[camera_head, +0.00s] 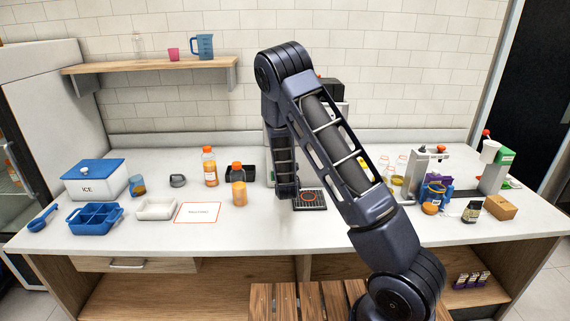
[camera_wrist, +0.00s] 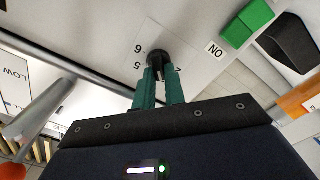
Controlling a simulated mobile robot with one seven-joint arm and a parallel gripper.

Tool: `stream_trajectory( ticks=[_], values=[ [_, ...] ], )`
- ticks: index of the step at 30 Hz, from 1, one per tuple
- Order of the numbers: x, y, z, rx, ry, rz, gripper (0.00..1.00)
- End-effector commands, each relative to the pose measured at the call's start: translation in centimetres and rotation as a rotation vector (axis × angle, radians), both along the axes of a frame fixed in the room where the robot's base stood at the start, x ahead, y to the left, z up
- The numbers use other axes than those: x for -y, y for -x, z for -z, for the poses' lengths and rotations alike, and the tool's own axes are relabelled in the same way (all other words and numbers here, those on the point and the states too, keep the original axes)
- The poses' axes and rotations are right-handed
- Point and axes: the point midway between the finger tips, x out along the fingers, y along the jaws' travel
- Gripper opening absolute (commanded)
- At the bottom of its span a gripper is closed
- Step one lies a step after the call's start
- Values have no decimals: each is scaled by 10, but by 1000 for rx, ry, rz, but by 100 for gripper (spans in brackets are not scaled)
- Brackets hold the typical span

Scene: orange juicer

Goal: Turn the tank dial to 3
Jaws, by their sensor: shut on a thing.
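The tank dial is a small dark round knob (camera_wrist: 158,57) on a pale panel in the wrist view. Printed numbers ring it, shown turned in the picture; a 5 and a 6 can be made out at its left. My gripper (camera_wrist: 160,72) has its two green fingers shut on the knob, one on each side. The dial's pointer is hidden, so I cannot tell its setting. In the head view my arm hides the dial and my gripper; part of a grey and black machine (camera_head: 331,92) shows behind the arm.
In the wrist view a green block (camera_wrist: 248,22) and an "ON" label (camera_wrist: 214,50) sit right of the dial. A metal bar (camera_wrist: 85,75) runs at the left. In the head view, orange bottles (camera_head: 209,168) and a drip tray (camera_head: 310,200) stand near my arm.

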Motion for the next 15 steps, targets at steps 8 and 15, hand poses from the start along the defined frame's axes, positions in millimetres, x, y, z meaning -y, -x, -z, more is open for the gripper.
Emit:
stream_trajectory(
  ticks=[8, 15],
  values=[
    [-1, 0, 1, -1, 2, -1, 0],
    [-1, 0, 0, -1, 1, -1, 34]
  ],
)
